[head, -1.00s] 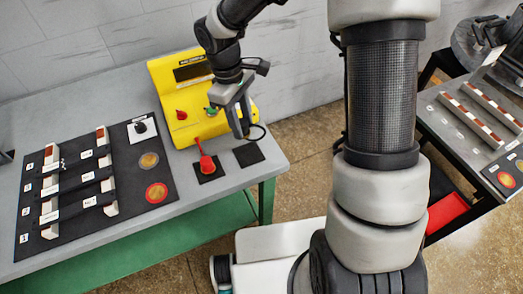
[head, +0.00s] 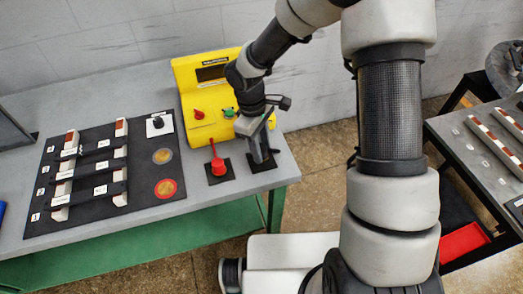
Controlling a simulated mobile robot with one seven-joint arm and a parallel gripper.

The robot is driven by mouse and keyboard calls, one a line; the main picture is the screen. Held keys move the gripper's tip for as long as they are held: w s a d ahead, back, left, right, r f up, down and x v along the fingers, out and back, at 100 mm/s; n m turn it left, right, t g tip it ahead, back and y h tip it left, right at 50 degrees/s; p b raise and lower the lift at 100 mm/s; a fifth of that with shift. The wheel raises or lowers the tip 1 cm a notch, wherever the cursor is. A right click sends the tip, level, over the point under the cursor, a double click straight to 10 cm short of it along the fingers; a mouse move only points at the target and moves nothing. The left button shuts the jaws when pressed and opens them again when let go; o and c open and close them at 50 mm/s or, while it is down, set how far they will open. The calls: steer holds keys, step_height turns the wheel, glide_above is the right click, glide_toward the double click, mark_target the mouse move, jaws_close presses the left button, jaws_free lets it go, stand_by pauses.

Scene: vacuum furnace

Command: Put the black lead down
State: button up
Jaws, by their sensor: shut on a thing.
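My gripper (head: 262,158) points down at the right end of the grey bench and is shut on the black lead. The lead is mostly hidden by the fingers, and I cannot make out its shape. The fingertips are low over the right black square pad (head: 257,168), which they partly cover. I cannot tell whether the lead touches the pad. The red lead (head: 217,163) stands on the left black pad, just left of my gripper. The yellow meter box (head: 199,132) is right behind, partly hidden by my arm.
A dark mat (head: 142,182) holds several labelled black bars on pale rails, two round discs and a black knob on a white card. The grey bench (head: 120,100) ends just right of the pads. Another table (head: 460,140) with striped bars stands at the right.

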steer(key=shift+f, duration=0.7)
steer(key=shift+f, duration=0.15)
steer(key=o, duration=1.2)
steer(key=shift+c, duration=0.2)
